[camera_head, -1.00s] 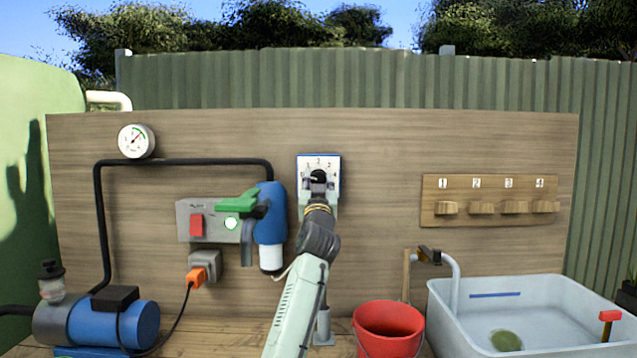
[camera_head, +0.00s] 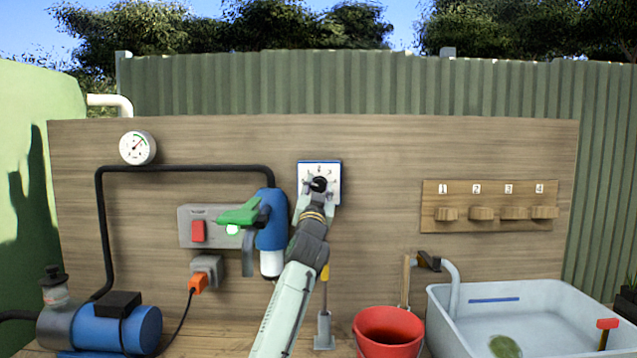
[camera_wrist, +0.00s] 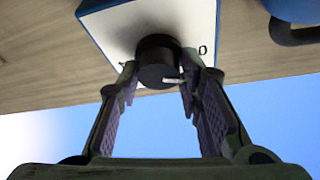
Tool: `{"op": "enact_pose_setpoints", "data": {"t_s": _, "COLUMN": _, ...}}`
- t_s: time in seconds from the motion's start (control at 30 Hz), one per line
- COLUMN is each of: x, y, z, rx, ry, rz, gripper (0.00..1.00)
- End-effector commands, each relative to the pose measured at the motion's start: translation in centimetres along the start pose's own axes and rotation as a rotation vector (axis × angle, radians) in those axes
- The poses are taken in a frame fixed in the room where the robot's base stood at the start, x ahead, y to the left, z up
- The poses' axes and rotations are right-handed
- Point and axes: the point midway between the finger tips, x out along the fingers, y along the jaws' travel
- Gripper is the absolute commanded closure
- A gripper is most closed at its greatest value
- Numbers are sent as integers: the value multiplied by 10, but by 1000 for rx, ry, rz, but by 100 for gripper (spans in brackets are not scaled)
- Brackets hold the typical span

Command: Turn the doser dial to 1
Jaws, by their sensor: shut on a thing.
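The doser is a white box with a blue edge (camera_head: 331,169), fixed on the wooden board. Its black dial (camera_head: 318,184) sticks out from the face, and my gripper partly hides it. In the wrist view the dial (camera_wrist: 156,60) is a black round knob with a pale pointer mark on its side. A "0" shows on the white face (camera_wrist: 125,22) to the right of the knob. My gripper (camera_wrist: 157,82) has its two fingers on either side of the knob, shut on it. The numbers in the head view are too small to read surely.
A blue filter with a green lever (camera_head: 238,214) is close left of my arm. A red bucket (camera_head: 389,330) and a grey tub (camera_head: 440,300) stand at lower right. Numbered wooden pegs (camera_head: 481,213) are on the board to the right.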

Motion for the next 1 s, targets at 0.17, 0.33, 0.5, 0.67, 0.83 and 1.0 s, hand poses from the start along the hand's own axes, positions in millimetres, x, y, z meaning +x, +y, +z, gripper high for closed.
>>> {"op": "enact_pose_setpoints", "data": {"t_s": 0.17, "x": 1, "y": -2, "z": -3, "rx": 136, "ry": 3, "rz": 56, "gripper": 95}}
{"op": "enact_pose_setpoints", "data": {"t_s": 0.33, "x": 0, "y": -2, "z": -3, "rx": 252, "ry": 4, "rz": 102, "gripper": 95}}
{"op": "enact_pose_setpoints", "data": {"t_s": 0.5, "x": 0, "y": -2, "z": -3, "rx": 340, "ry": 3, "rz": 140, "gripper": 95}}
{"op": "enact_pose_setpoints", "data": {"t_s": 0.67, "x": 0, "y": -1, "z": -3, "rx": 393, "ry": 5, "rz": 163, "gripper": 95}}
{"op": "enact_pose_setpoints", "data": {"t_s": 0.83, "x": 0, "y": 0, "z": -3, "rx": 420, "ry": 5, "rz": 175, "gripper": 95}}
{"op": "enact_pose_setpoints", "data": {"t_s": 1.0, "x": 0, "y": 0, "z": -3, "rx": 426, "ry": 4, "rz": 178, "gripper": 95}}
